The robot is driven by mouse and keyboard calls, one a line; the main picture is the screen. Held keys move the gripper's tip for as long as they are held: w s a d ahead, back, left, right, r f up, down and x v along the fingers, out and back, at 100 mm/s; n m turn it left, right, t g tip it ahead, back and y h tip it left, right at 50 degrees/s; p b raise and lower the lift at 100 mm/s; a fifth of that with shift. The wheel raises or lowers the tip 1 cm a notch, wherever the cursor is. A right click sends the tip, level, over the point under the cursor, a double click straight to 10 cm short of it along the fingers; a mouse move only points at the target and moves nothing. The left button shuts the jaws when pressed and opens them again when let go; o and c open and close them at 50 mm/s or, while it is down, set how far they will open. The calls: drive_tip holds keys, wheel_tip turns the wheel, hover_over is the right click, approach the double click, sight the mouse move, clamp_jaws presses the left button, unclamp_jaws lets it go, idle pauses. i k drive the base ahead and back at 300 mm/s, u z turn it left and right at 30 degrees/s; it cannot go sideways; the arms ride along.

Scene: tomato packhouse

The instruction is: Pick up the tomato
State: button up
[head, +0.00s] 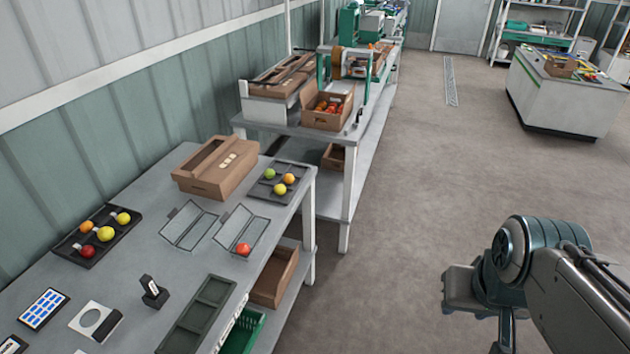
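A red tomato (243,249) sits in an open clear clamshell punnet (262,226) near the right edge of the grey table. A second red round fruit (87,251) lies in a dark tray (130,232) at the table's left, beside yellow and orange ones. My gripper (500,335) is at the lower right, over the floor and well apart from the table. Its fingers are not clearly seen, so I cannot tell if it is open or shut. Nothing is seen held in it.
Another open clamshell (188,226) and a cardboard box (215,168) stand close to the tomato. A dark tray (262,190) holds green, orange and yellow fruit. A black empty tray (197,318) lies in front. The floor (410,200) right of the table is clear.

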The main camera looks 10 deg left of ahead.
sight(289, 178)
drive_tip(key=z, duration=0.1)
drive_tip(key=i, duration=2.4)
drive_tip(key=u, duration=1.6)
drive_tip(key=i, duration=0.75)
drive_tip(key=u, duration=0.8)
